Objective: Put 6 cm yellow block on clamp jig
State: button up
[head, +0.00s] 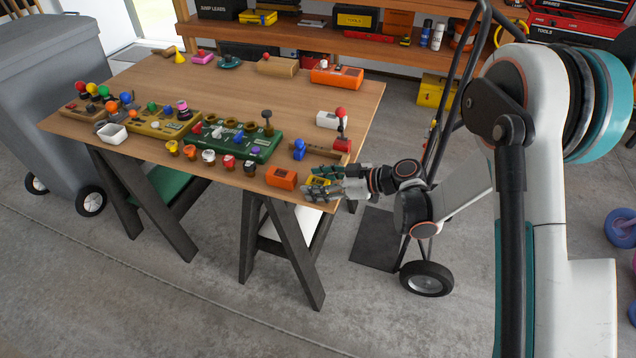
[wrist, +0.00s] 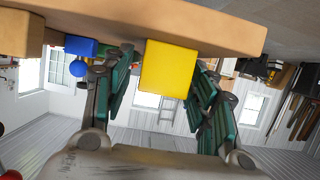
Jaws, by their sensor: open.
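The yellow block (head: 319,181) is at the table's near right corner, between the fingers of my gripper (head: 322,184). In the wrist view the yellow block (wrist: 168,68) sits between the two open fingers of my gripper (wrist: 165,85), against the tabletop, which shows at the top of that view. Small gaps show beside the block; I cannot tell whether a finger touches it. A wooden base with a red end block and an upright red-knobbed lever, which looks like the clamp jig (head: 325,150), stands behind the gripper on the table's right side.
An orange box (head: 281,178) stands just left of my gripper. A blue piece (head: 299,150) stands near the jig's left end. Several coloured pieces and a green board (head: 262,150) fill the left and middle of the table (head: 230,85). A hand truck (head: 427,278) stands right of the table.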

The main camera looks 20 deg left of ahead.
jog(key=w+p+v, duration=0.1)
jog(key=p+v, duration=0.4)
jog(key=v, duration=0.8)
jog(key=shift+s+d+r, duration=0.3)
jog(key=shift+s+d, duration=0.05)
jog(key=shift+r, duration=0.1)
